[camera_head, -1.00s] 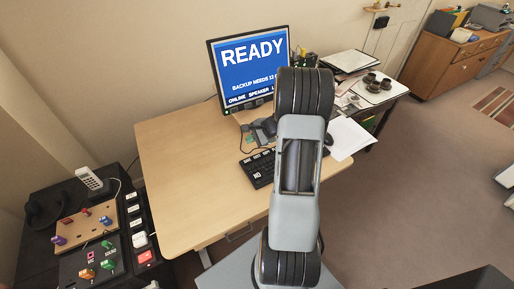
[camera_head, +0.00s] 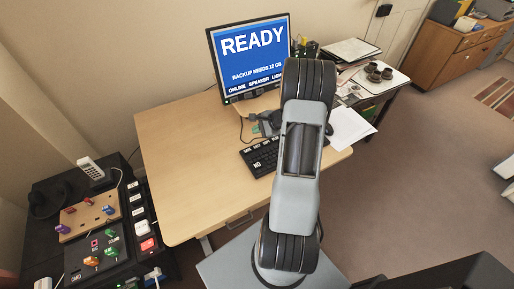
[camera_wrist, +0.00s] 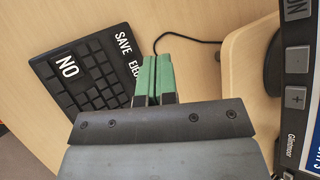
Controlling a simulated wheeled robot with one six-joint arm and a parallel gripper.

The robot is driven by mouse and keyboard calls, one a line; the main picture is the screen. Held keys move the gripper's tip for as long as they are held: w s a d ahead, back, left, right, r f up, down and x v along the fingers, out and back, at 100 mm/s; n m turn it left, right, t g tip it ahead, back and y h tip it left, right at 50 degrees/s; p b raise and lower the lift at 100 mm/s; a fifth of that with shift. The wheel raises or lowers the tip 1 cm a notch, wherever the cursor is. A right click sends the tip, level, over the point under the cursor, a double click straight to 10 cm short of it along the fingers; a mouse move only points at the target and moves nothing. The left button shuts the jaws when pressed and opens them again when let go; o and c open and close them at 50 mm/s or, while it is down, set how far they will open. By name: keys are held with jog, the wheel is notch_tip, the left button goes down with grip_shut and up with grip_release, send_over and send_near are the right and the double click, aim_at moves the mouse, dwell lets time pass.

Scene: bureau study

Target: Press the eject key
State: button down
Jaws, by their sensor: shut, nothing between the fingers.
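The black keyboard (camera_head: 260,157) lies on the wooden desk in front of the monitor. In the wrist view it fills the upper left (camera_wrist: 84,75), with large white labels NO and SAVE. The eject key (camera_wrist: 132,68) is at its right end, its label partly cut off by my green fingers. My gripper (camera_wrist: 156,66) is shut and empty, its fingertips beside the eject key in this view. I cannot tell whether they touch it. In the head view my arm hides the keyboard's right part.
The monitor (camera_head: 252,55) reads READY and BACKUP NEEDS 12 GB. A black cable (camera_wrist: 190,38) runs over the desk (camera_head: 180,150). Left of the desk, a black cabinet holds a phone (camera_head: 91,168) and a panel of coloured knobs (camera_head: 100,255). The desk's left part is clear.

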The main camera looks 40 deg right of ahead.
aim_at(257, 147)
notch_tip(257, 147, down, 7)
jog(key=b, duration=0.4)
jog(key=shift+r, duration=0.2)
jog(key=shift+f+b, duration=0.3)
jog(key=shift+b, duration=0.1)
jog(key=shift+f+b, duration=0.9)
jog(key=shift+b, duration=0.25)
dwell(2.0)
jog(key=shift+r, duration=0.2)
jog(key=shift+r+p, duration=0.5)
jog(key=shift+r, duration=0.25)
jog(key=shift+r+p, duration=1.6)
jog(key=shift+r, duration=0.95)
